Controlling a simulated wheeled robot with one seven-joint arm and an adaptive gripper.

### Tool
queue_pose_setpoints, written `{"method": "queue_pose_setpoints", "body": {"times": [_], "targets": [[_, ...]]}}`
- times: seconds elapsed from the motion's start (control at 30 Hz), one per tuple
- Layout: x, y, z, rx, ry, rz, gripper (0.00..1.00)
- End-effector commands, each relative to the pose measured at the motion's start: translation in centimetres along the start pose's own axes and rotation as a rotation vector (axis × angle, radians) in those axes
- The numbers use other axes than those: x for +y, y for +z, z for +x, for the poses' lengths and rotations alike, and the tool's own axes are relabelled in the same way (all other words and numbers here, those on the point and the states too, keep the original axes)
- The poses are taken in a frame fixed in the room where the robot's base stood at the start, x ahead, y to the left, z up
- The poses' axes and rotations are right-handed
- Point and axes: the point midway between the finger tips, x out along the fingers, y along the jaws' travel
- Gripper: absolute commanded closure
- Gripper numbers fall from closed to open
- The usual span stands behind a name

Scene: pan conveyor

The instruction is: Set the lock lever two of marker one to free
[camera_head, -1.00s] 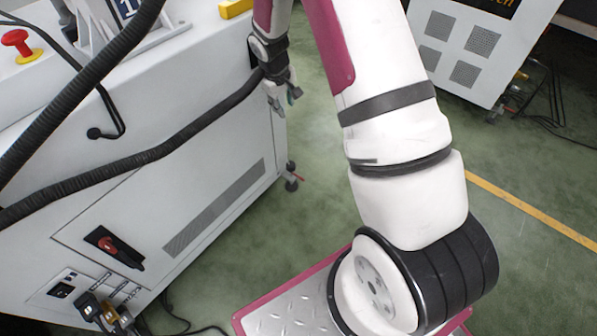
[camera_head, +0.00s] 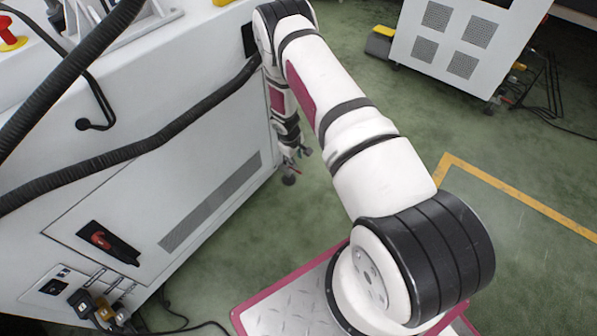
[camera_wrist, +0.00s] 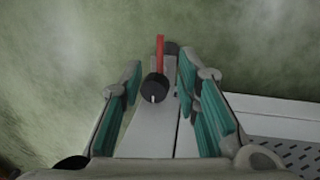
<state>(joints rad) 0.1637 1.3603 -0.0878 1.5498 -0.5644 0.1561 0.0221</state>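A red lever (camera_wrist: 160,50) shows in the wrist view, at a dark round caster wheel (camera_wrist: 154,89) by the lower edge of the white machine. It appears between the finger ends of my gripper (camera_wrist: 160,76). My gripper is open, with its two teal-padded fingers spread apart and nothing held. I cannot tell how far the lever is from the fingers in depth. In the head view my gripper (camera_head: 296,150) hangs down beside the machine's corner, just above the caster (camera_head: 289,179). The lever's setting is not clear from these views.
Another white cabinet (camera_head: 440,75) stands at the upper right. Green floor (camera_head: 330,215) is open between them.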

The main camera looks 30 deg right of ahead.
Motion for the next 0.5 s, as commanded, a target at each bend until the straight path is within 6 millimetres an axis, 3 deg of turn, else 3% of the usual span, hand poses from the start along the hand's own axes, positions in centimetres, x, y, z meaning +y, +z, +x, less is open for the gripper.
{"method": "queue_pose_setpoints", "body": {"times": [0.03, 0.2, 0.5], "targets": [[-0.1, 0.1, 1.4, -0.001, -0.001, 0.001, 0.7], [-0.1, 0.1, 4.8, -0.001, -0.001, 0.002, 0.7], [-0.1, 0.0, 8.8, 0.0, -0.001, 0.002, 0.7]]}}
